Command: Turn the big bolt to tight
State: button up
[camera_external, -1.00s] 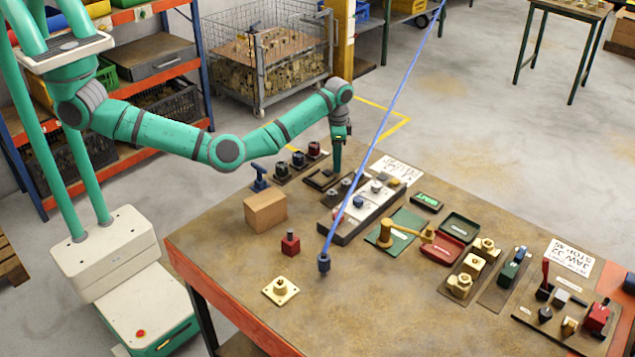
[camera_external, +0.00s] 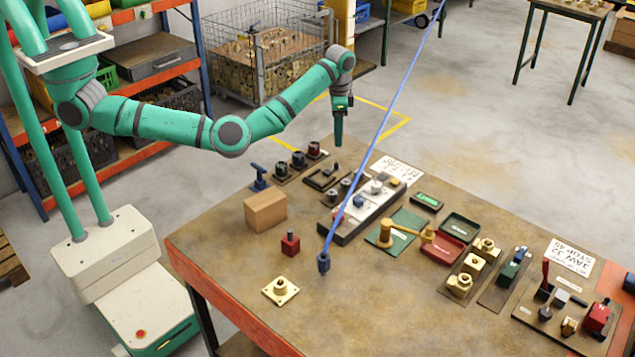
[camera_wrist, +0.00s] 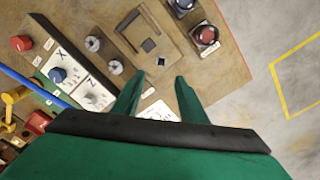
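Two grey round bolt-like heads stand on a brown plate, the first (camera_wrist: 93,43) and the second (camera_wrist: 115,67) in the wrist view. They also show small in the external view, the first (camera_external: 333,194) beside the second (camera_external: 346,186). I cannot tell for sure which is the big bolt, or how tight either is. My gripper (camera_external: 338,143) is in the air above the far edge of the table. In the wrist view its two fingers (camera_wrist: 158,84) are apart with nothing between them, to the right of the grey heads.
A dark bracket (camera_wrist: 150,38) lies beside the grey heads. Red and blue knobs stand near the table edge, including a dark red one (camera_external: 314,149). A white panel with knobs (camera_external: 352,216) is close by. A blue rod (camera_external: 385,125) slants up over the table.

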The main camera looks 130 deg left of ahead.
aim_at(336, 166)
jog(key=shift+s+a, duration=0.1)
jog(key=shift+s, duration=0.1)
notch_tip(336, 166, down, 11)
jog(key=n, duration=1.8)
jog(key=shift+c, duration=0.4)
